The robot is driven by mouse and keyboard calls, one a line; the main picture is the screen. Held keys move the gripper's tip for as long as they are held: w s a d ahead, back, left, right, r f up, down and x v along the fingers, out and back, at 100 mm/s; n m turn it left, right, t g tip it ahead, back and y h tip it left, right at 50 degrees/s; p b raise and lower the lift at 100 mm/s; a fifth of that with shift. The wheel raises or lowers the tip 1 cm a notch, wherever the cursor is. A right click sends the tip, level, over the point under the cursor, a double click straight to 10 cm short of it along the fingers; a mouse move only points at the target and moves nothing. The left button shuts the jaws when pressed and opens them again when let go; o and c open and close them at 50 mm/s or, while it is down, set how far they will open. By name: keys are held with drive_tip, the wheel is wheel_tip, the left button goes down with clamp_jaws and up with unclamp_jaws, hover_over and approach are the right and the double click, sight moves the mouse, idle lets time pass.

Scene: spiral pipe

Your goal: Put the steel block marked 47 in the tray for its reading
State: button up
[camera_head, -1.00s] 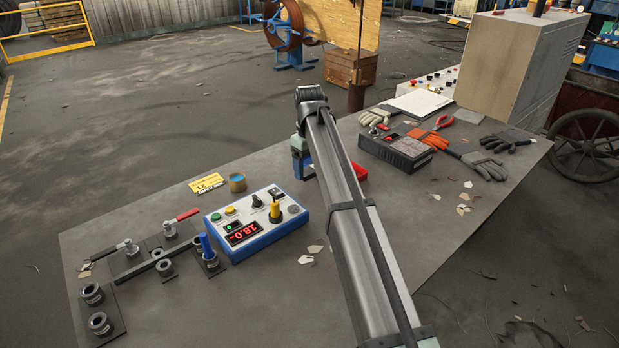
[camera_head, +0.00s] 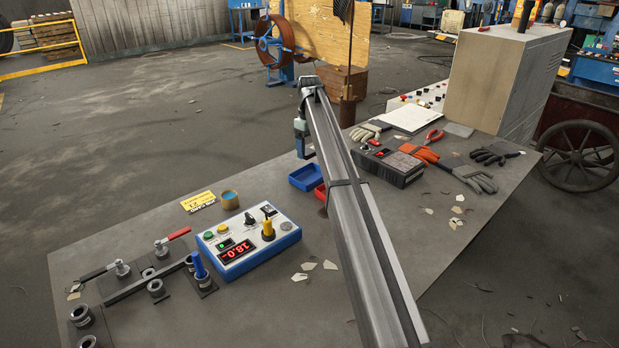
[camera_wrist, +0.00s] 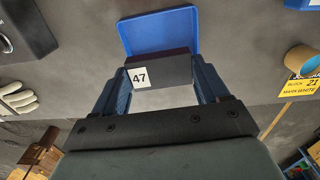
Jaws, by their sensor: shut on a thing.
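The steel block marked 47 (camera_wrist: 158,72) is between the fingers of my gripper (camera_wrist: 160,85), its white label facing the wrist camera. My gripper is shut on it. In the head view my gripper (camera_head: 303,146) hangs at the far end of my arm, above the bench beyond the trays, and the block cannot be made out there. The blue tray (camera_head: 303,178) lies below it, and also shows past the block in the wrist view (camera_wrist: 160,30). The red tray (camera_head: 320,193) is partly hidden by my arm. The meter box (camera_head: 245,240) has a red display that seems to read 18.0.
A dark box (camera_head: 390,165), gloves (camera_head: 470,176) and pliers (camera_head: 433,136) lie to the right. Clamps and fittings (camera_head: 130,275) fill the front left. Bare bench surrounds the blue tray's left side.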

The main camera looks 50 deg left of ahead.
sight(309, 179)
drive_tip(key=shift+f, duration=4.8)
drive_tip(key=shift+f, duration=0.2)
drive_tip(key=o, duration=1.4)
wheel_tip(309, 179, up, 12)
drive_tip(key=shift+r, duration=0.2)
